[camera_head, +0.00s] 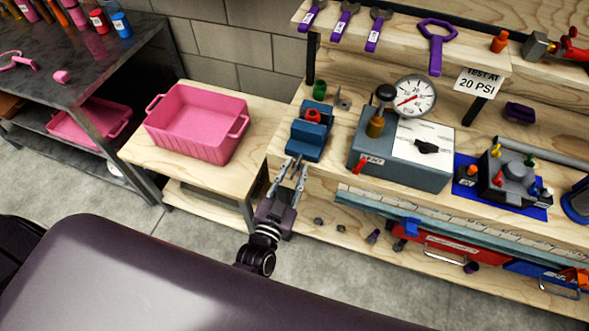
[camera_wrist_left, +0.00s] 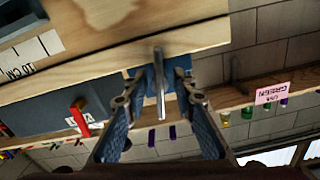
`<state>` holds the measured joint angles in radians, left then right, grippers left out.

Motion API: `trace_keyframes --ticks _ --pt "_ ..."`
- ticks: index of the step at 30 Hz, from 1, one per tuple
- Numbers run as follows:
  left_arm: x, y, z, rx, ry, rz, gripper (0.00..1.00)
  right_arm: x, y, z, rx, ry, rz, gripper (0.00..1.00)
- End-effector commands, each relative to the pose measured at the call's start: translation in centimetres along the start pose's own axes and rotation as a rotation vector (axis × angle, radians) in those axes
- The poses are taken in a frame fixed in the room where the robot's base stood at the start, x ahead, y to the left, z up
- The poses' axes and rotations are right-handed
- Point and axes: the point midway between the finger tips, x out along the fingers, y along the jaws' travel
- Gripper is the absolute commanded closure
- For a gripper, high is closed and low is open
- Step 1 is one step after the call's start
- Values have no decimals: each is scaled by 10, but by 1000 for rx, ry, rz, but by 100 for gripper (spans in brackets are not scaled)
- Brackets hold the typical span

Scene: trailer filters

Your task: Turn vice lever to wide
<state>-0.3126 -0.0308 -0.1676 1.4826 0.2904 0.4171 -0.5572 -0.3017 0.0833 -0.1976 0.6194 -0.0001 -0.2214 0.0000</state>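The blue vice (camera_head: 308,138) is fixed at the left front edge of the wooden workbench, with a red round part (camera_head: 312,115) in its top. My left gripper (camera_head: 290,172) is just in front of and below the vice. In the left wrist view, the grey metal vice lever (camera_wrist_left: 159,85) stands between the two fingers of my left gripper (camera_wrist_left: 157,98). The fingers are apart, with a visible gap on each side of the lever. Part of the blue vice (camera_wrist_left: 174,78) shows behind the lever. In the head view the lever is hard to separate from the fingertips. My right gripper is out of view.
A grey test box (camera_head: 400,155) with a gauge (camera_head: 413,96) and a red lever (camera_head: 358,166) stands right of the vice. A pink bin (camera_head: 195,125) sits on a lower wooden table at left. A drawer-like shelf level with tools runs below the bench.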

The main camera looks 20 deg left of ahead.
Motion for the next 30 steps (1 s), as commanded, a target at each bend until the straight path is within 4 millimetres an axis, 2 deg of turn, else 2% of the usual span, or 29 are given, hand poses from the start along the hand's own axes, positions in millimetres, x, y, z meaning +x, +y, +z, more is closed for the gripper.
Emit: trace_keyframes --ticks 2,9,20,30 --pt "0 0 0 0 0 0 76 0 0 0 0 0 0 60" --pt "0 0 0 0 0 0 100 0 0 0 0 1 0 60" --pt "0 0 0 -17 0 0 100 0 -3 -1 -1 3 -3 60" --pt "0 0 0 -194 0 1 100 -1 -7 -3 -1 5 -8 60"
